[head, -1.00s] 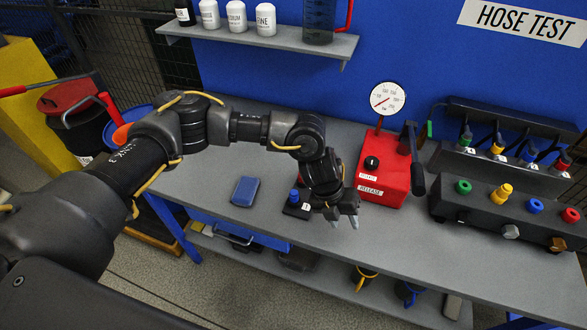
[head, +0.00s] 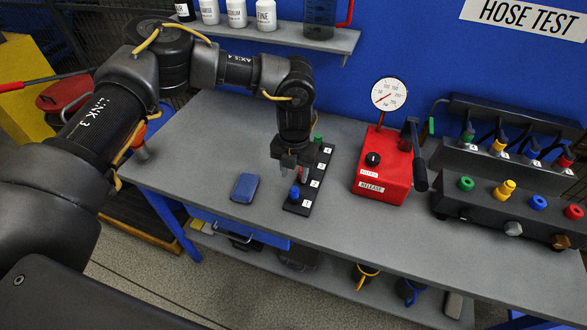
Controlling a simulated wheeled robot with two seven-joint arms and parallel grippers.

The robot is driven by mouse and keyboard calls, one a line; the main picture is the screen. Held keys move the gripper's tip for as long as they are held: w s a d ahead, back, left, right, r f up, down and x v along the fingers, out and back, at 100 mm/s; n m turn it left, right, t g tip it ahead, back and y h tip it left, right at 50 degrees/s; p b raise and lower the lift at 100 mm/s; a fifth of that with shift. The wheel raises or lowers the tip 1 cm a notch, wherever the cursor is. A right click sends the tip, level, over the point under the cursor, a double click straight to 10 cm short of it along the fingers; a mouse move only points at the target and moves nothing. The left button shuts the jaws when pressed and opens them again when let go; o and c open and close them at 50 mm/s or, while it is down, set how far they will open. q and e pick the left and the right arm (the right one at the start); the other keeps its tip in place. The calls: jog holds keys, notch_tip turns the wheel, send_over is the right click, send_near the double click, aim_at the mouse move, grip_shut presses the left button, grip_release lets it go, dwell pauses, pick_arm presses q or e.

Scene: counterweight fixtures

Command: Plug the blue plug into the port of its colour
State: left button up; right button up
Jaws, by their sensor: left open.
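A dark strip (head: 290,208) with numbered white labels lies on the bench, with a blue piece (head: 294,195) upright at its near end and a green piece (head: 318,140) at its far end. My left gripper (head: 302,174) points down over the middle of the strip, open, just behind the blue piece. It hides part of the strip, and I cannot tell whether anything stands between its fingers. At the right, a dark box carries a blue port (head: 538,202) between a yellow one (head: 505,188) and a red one (head: 574,212). My right gripper is not seen.
A red gauge unit (head: 383,180) with a black lever stands between the strip and the dark box. A rack (head: 480,162) of dark hoses with coloured collars stands behind the box. A flat blue case (head: 245,187) lies left of the strip. The front bench is clear.

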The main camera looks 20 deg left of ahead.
aim_at(294, 189)
pick_arm(q)
notch_tip(294, 189, down, 8)
jog(key=b, duration=0.4)
jog(key=shift+b, duration=0.4)
jog(key=shift+r, duration=0.1)
grip_shut()
